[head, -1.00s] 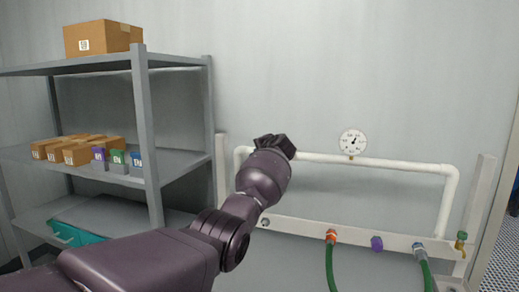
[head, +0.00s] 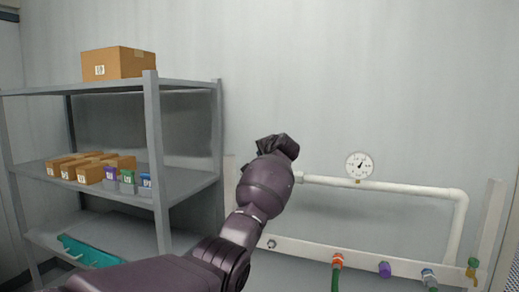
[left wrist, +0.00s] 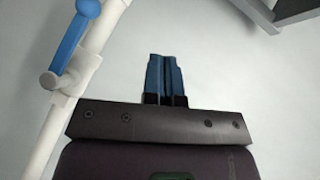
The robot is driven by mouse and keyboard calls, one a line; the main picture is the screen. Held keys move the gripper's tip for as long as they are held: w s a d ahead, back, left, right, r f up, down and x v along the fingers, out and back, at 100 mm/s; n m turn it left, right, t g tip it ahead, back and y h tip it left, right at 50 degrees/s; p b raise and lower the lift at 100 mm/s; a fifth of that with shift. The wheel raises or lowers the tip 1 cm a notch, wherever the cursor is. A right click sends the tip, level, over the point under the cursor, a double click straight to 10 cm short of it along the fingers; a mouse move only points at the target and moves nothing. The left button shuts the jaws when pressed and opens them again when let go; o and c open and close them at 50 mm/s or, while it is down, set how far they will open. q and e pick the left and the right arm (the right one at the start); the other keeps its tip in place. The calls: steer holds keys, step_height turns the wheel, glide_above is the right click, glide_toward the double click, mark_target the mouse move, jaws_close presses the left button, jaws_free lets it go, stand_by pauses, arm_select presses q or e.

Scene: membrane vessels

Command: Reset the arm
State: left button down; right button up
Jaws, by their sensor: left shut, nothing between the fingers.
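My left arm rises from the bottom left of the head view, with its left gripper (head: 276,146) held up in front of the wall, beside the left end of the white pipe (head: 390,187). In the left wrist view the blue fingers of this gripper (left wrist: 164,75) are together with nothing between them, against a pale wall. In that view a white pipe with a blue valve handle (left wrist: 72,45) stands to the left of the fingers, apart from them. My right gripper is not seen.
A grey shelf rack (head: 155,150) stands at the left with cardboard boxes and small purple, green and blue-topped boxes. A round gauge (head: 359,165) sits on the pipe.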

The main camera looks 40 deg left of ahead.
arm_select(q)
steer(key=shift+s+d+r+b, duration=0.15)
steer(key=shift+s+r+b, duration=0.05)
steer(key=shift+s+r, duration=0.6)
steer(key=shift+s+d+r+b, duration=0.15)
steer(key=shift+s+r, duration=0.55)
steer(key=shift+r, duration=0.05)
steer(key=w+d+r+t+h, duration=0.25)
steer(key=d+r+t, duration=0.25)
steer(key=d+t, duration=0.35)
steer(key=s+d+f+t+h, duration=0.1)
steer(key=s+d+f+h, duration=0.25)
steer(key=f, duration=0.45)
steer(key=s+d+f+m+t+h, duration=0.15)
steer(key=d+f, duration=0.25)
steer(key=f, duration=0.4)
steer(key=s+d+f+h, duration=0.4)
steer(key=f, duration=0.4)
steer(key=s+d+f+n+g, duration=0.1)
steer(key=s+f+n+g, duration=0.1)
steer(key=s+f, duration=1.6)
steer(key=s+d+f+n+g, duration=0.1)
steer(key=s+f+g, duration=0.4)
steer(key=s+f, duration=1.3)
steer(key=shift+s+d+f+n+g+b, duration=0.2)
steer(key=shift+s+d+n+g+b, duration=0.2)
steer(key=shift+s, duration=0.45)
